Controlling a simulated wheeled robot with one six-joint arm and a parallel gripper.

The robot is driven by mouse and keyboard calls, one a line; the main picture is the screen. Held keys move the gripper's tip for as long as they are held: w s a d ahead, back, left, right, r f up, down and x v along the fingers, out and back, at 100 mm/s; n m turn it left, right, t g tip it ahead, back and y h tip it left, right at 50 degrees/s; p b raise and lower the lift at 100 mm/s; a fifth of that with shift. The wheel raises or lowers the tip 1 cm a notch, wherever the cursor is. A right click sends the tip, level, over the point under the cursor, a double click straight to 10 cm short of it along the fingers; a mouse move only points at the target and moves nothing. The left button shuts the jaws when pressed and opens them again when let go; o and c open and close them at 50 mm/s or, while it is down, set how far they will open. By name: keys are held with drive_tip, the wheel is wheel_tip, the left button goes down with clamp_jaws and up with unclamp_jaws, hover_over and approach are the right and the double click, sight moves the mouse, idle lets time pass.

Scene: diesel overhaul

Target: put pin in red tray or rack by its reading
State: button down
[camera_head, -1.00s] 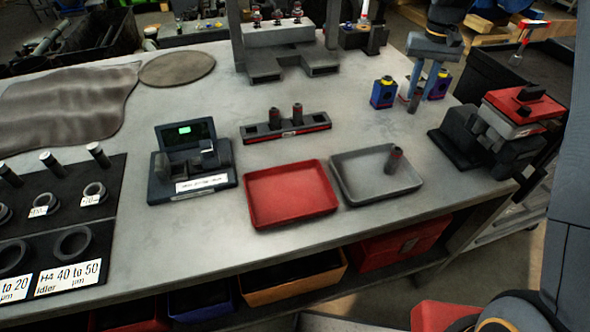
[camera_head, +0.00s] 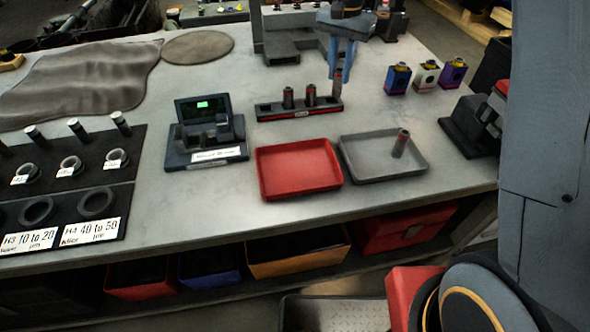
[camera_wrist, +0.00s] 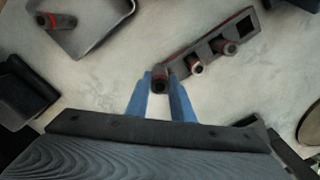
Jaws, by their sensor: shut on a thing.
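My gripper (camera_head: 338,70) is shut on a dark pin (camera_head: 337,84), which hangs upright at the right end of the black rack (camera_head: 297,112). In the wrist view the held pin (camera_wrist: 159,84) is between the blue fingertips, at the near end of the rack (camera_wrist: 178,64). I cannot tell whether its lower end is in a slot. Two other pins (camera_head: 288,98) stand in the rack, and its left end slot is empty. The red tray (camera_head: 298,168) is empty. The gauge (camera_head: 205,135) has a green display, too small to read.
Several coloured blocks (camera_head: 425,76) stand at the right, beside a dark red-topped device (camera_head: 475,123). A dark ring board (camera_head: 75,180) lies at the left. The table between gauge and ring board is clear.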

drive_tip(key=s+a+r+m, duration=0.1)
drive_tip(key=s+a+m, duration=0.4)
drive_tip(key=s, duration=0.3)
drive_tip(key=s+a+r+m+p, duration=0.1)
drive_tip(key=s+a+m, duration=0.4)
drive_tip(key=s, duration=0.2)
drive_tip(key=s+a+r+m, duration=0.1)
drive_tip(key=s+a+m, duration=0.4)
drive_tip(key=s, duration=0.3)
drive_tip(key=shift+s+d+f+p, duration=0.15)
drive_tip(key=shift+f+p, duration=0.5)
drive_tip(key=shift+f, duration=1.7)
drive_tip(key=shift+d+f+p, duration=0.1)
drive_tip(key=shift+f+p, duration=0.5)
drive_tip(key=shift+f, duration=1.75)
drive_tip(key=c, duration=1.5)
unclamp_jaws()
drive_tip(key=shift+c, duration=0.2)
